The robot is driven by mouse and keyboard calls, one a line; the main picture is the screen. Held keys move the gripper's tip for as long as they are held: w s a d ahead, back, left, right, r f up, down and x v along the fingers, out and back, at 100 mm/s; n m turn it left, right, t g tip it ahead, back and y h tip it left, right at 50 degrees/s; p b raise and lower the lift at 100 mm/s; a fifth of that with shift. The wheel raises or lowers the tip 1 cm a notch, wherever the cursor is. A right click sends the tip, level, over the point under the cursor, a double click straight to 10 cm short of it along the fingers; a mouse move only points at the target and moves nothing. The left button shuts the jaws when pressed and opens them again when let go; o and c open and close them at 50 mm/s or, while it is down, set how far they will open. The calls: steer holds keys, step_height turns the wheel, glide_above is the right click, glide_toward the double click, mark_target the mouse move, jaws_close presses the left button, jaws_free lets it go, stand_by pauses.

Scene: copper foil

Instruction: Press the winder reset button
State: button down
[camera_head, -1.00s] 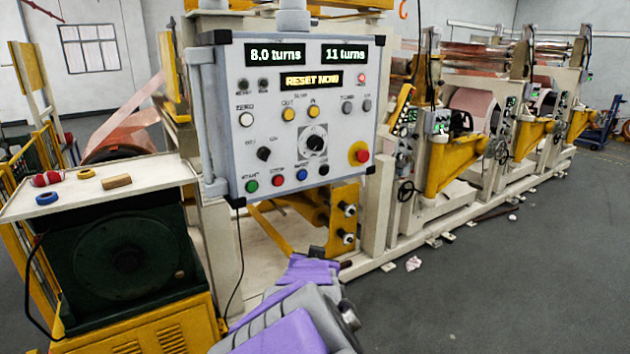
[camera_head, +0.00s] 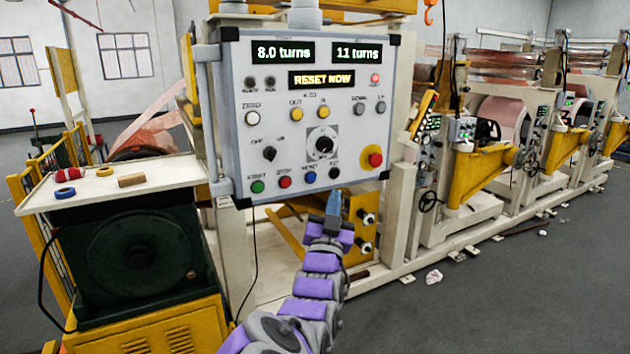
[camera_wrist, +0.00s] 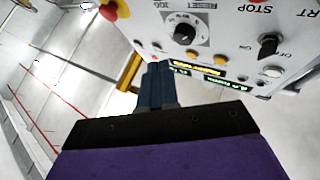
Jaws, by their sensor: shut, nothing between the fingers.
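The winder control panel (camera_head: 290,140) faces me, with displays reading "8.0 turns", "11 turns" and a yellow "RESET NOW". My gripper (camera_head: 334,202) is shut and empty, just below the panel's lower edge, under the black knob and right of the blue button.
A red emergency stop (camera_head: 375,159) on a yellow base sits at the panel's lower right. A white tray table (camera_head: 160,172) with tape rolls and a small block stands at left. Winding machines line the right, with open grey floor (camera_head: 500,300) before them.

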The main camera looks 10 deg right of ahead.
mark_target(311, 178)
steer(key=shift+w, duration=0.1)
steer(key=shift+w+a+p, duration=0.45)
steer(key=shift+w+p, duration=0.5)
steer(key=shift+w, duration=0.45)
steer(key=shift+w+a+p, duration=0.4)
steer(key=shift+w+p, duration=0.6)
steer(key=shift+w, duration=0.35)
steer(key=shift+w+a+p, duration=0.45)
steer(key=shift+w+p, duration=0.5)
steer(key=shift+w, duration=0.45)
steer(key=shift+w, duration=0.2)
steer(key=shift+w+a, duration=0.1)
steer(key=shift+w, duration=0.05)
steer(key=shift+w+a, duration=0.15)
steer(key=shift+w, duration=0.25)
steer(key=shift+s+d+b, duration=0.3)
steer(key=shift+s+b, duration=0.2)
steer(key=shift+s, duration=0.3)
